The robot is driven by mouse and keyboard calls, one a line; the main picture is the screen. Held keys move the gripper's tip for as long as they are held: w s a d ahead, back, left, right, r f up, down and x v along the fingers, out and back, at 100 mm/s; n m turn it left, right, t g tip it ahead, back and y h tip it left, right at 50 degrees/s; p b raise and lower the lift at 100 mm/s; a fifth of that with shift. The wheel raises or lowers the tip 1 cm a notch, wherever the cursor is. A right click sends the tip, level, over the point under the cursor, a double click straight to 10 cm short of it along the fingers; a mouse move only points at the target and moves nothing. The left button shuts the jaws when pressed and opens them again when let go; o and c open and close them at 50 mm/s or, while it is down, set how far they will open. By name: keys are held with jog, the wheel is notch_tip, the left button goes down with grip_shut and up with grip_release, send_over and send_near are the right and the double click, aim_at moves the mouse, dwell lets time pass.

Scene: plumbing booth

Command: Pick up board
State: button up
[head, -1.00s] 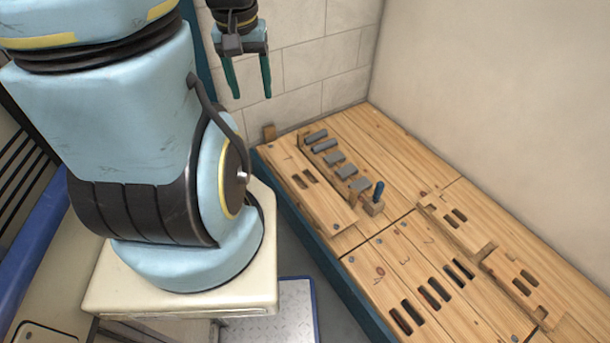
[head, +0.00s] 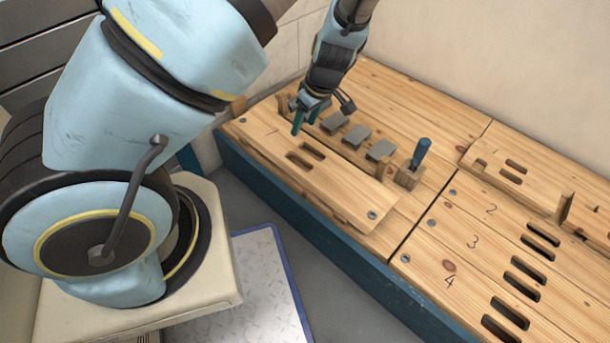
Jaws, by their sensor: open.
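A pale wooden board (head: 345,192) with two dark slots lies along the front left of the bench. A second slotted board (head: 540,185) lies at the back right. Which one the task means, I cannot tell. My gripper (head: 306,118) is open and empty, its teal fingers pointing down by the far edge of the front left board, near its slots. Whether the fingers touch the board, I cannot tell. Part of the board's far edge is hidden behind the fingers.
Several grey blocks (head: 357,136) sit in a row just behind the front left board. A blue-handled tool (head: 421,152) stands in a small wooden block (head: 408,178) near its right end. The bench (head: 470,262) has numbered slots at the right. The wall is behind.

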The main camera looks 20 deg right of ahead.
jog(key=d+f+t+b, duration=0.1)
jog(key=d+f+b, duration=0.15)
jog(key=f, duration=0.35)
jog(key=b, duration=0.2)
send_over(306, 157)
jog(key=s+d, duration=0.1)
jog(key=s, duration=0.1)
jog(key=f, duration=0.5)
jog(key=shift+w+d+f, duration=0.1)
jog(key=shift+d, duration=0.1)
jog(key=shift+b+x, duration=1.45)
jog(key=shift+x, duration=1.05)
jog(key=shift+a, duration=0.15)
jog(key=shift+f, duration=0.2)
jog(key=shift+c, duration=0.4)
grip_shut()
